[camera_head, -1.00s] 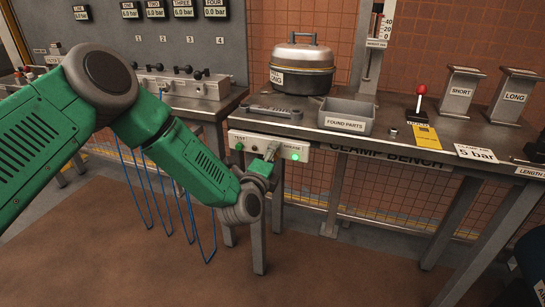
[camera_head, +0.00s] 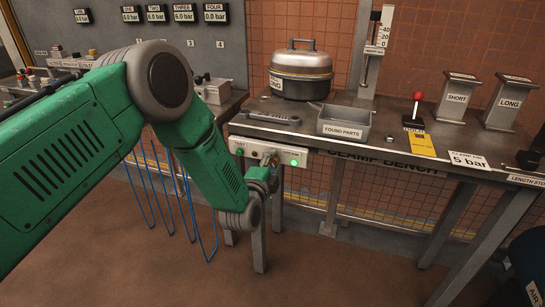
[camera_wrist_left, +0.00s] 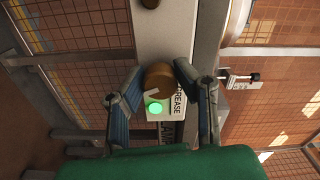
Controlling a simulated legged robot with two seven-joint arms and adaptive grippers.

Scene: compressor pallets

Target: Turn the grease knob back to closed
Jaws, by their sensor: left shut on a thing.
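The grease knob (camera_wrist_left: 158,77) is a round brown knob on the white panel of the clamp bench, beside the GREASE label (camera_wrist_left: 179,101) and a lit green lamp (camera_wrist_left: 154,108). My left gripper (camera_wrist_left: 159,68) has one finger on each side of the knob and is shut on it. In the head view, my left gripper (camera_head: 269,162) is at the front panel (camera_head: 300,152) below the bench top, and it largely hides the knob. The lamp (camera_head: 294,163) glows green there too. The knob's exact angle is hard to read. My right gripper is out of view.
On the bench top are a lidded pot (camera_head: 301,70), a FOUND PARTS tray (camera_head: 344,123), a wrench-like tool (camera_head: 269,116) and a red-topped lever (camera_head: 417,103). The floor in front is clear.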

